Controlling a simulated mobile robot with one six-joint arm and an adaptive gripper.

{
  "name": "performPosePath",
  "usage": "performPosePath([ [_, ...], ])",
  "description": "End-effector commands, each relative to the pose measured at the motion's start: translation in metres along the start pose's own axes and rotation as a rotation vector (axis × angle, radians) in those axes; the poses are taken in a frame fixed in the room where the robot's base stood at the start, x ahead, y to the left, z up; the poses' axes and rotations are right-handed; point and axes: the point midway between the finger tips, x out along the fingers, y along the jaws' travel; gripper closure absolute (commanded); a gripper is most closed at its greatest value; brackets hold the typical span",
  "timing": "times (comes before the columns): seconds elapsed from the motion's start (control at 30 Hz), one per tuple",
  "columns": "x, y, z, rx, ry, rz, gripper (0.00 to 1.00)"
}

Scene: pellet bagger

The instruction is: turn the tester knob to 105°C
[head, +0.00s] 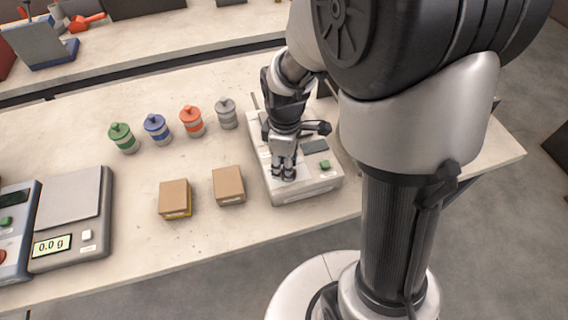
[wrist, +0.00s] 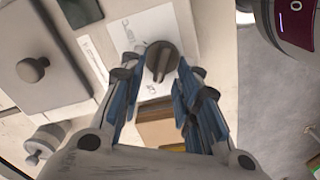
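The tester (head: 328,184) is a pale box near the right end of the table. It has a dark display (head: 315,146) and a green button (head: 325,164). In the wrist view its dark round knob (wrist: 161,60), with a raised ridge, sits on a white panel (wrist: 129,42) with small print too blurred to read. My gripper (head: 284,174) points down over the tester's front and hides the knob in the head view. In the wrist view my gripper (wrist: 163,82) is open, its fingers on either side of the knob with small gaps. I cannot tell whether they reach its height.
Two brown boxes (head: 174,196) (head: 228,184) stand left of the tester. Green (head: 122,138), blue (head: 157,129), red (head: 191,122) and grey (head: 227,113) lidded jars stand behind them. A scale (head: 72,210) reading 0.0 g is at the left. Bare table lies between.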

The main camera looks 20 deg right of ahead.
Motion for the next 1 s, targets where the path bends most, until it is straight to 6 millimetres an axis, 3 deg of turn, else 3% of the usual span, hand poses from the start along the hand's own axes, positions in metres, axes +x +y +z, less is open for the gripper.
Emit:
performPosePath([
  [0.33, 0.0038, 0.0001, -0.0001, 0.0, 0.0, 0.0, 0.7],
  [0.77, 0.0036, 0.0001, -0.0001, 0.0, 0.0, 0.001, 0.99],
  [1.0, 0.0036, 0.0002, -0.0001, 0.0, 0.0, 0.001, 1.0],
])
